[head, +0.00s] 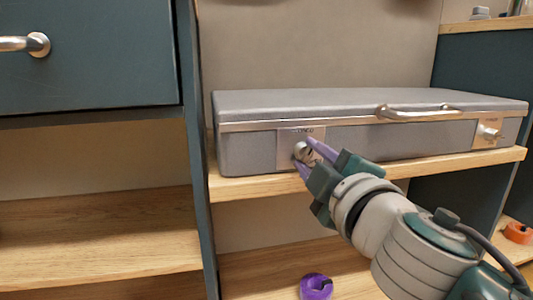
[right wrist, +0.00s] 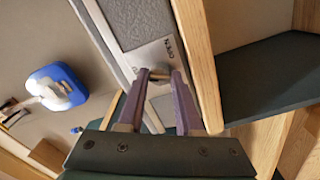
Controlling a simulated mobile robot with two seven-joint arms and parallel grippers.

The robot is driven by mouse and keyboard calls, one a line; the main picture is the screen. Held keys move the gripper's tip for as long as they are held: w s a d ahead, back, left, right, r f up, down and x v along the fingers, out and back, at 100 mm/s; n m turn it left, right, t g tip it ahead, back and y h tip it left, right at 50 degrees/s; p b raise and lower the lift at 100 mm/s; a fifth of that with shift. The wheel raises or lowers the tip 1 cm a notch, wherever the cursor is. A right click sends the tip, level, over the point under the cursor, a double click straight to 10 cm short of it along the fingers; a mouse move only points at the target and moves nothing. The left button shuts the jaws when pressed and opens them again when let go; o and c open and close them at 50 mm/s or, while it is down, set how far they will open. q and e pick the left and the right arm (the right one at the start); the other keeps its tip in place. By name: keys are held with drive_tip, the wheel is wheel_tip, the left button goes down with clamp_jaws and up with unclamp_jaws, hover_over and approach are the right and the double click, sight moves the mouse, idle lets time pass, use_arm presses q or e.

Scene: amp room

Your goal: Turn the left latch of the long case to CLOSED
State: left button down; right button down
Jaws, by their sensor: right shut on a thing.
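The long grey case (head: 390,140) lies shut on a wooden shelf in the head view. Its left latch (head: 301,150) is a small metal knob on a plate at the left of the front face. My right gripper (head: 309,157) reaches it from the lower right and is shut on the latch knob. In the right wrist view, the purple fingers of the right gripper (right wrist: 160,82) stand on either side of the latch (right wrist: 158,75). The right latch (head: 489,132) sits at the case's other end. My left gripper is not in view.
A metal handle (head: 420,112) is on the case front. The wooden shelf edge (head: 250,190) runs just below the case. A dark upright panel (head: 200,190) stands close on the left. A purple ring-shaped thing (head: 316,287) lies on the lower shelf, an orange one (head: 517,232) at right.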

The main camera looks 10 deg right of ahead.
drive_tip(key=n, duration=0.5)
drive_tip(key=shift+r+p, duration=0.1)
drive_tip(key=shift+p, duration=0.25)
idle(0.4)
drive_tip(key=c, duration=0.6)
unclamp_jaws()
